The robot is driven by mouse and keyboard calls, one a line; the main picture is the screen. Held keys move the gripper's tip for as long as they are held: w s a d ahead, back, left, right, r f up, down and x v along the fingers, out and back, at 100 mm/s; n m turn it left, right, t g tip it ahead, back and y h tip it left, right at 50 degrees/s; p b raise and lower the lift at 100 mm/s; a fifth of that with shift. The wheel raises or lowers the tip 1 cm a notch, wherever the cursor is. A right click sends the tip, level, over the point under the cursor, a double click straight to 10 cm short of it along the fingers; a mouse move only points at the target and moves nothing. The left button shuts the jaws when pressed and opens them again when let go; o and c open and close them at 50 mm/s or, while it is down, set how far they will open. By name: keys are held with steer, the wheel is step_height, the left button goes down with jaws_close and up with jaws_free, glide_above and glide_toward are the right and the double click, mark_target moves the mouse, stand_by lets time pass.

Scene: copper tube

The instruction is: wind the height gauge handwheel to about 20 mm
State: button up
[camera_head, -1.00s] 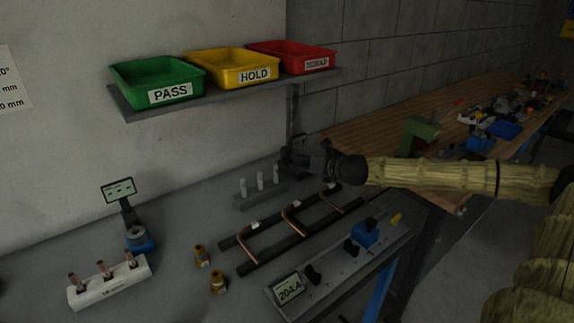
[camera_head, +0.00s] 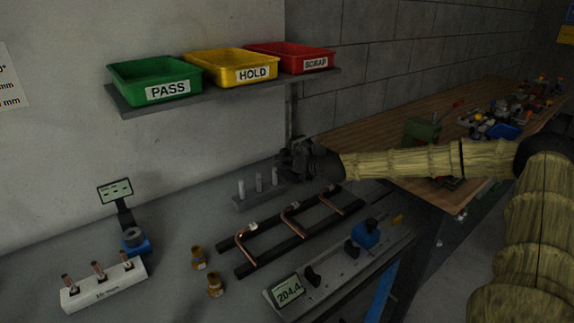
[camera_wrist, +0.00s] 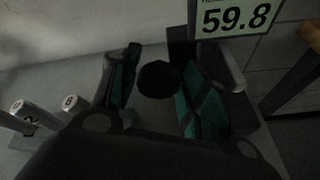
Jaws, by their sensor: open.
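In the wrist view, a dark round knob (camera_wrist: 158,79), which looks like the height gauge handwheel, sits between the two fingers of my gripper (camera_wrist: 160,88). The fingers, with green inner pads, stand apart on either side of it. I cannot tell whether either finger touches it. A display (camera_wrist: 236,18) above and to the right reads 59.8. In the head view my gripper (camera_head: 297,160) is at the back of the bench, beside the shelf's post. The gauge is mostly hidden there behind my gripper.
Grey pins (camera_head: 258,183) in a block stand just left of my gripper; two numbered ones (camera_wrist: 70,103) show in the wrist view. A rack with bent copper tubes (camera_head: 290,222) lies in front. A shelf (camera_head: 190,98) with green, yellow and red bins hangs above.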

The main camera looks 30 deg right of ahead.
steer(key=shift+w, duration=0.2)
steer(key=c, duration=0.8)
steer(key=shift+o, duration=0.2)
steer(key=shift+a+f+n+h+b, duration=0.1)
steer(key=shift+f+n+h+b, duration=0.05)
steer(key=shift+n+h+b, duration=0.85)
steer(key=shift+n+b, duration=0.3)
steer(key=shift+n, duration=0.3)
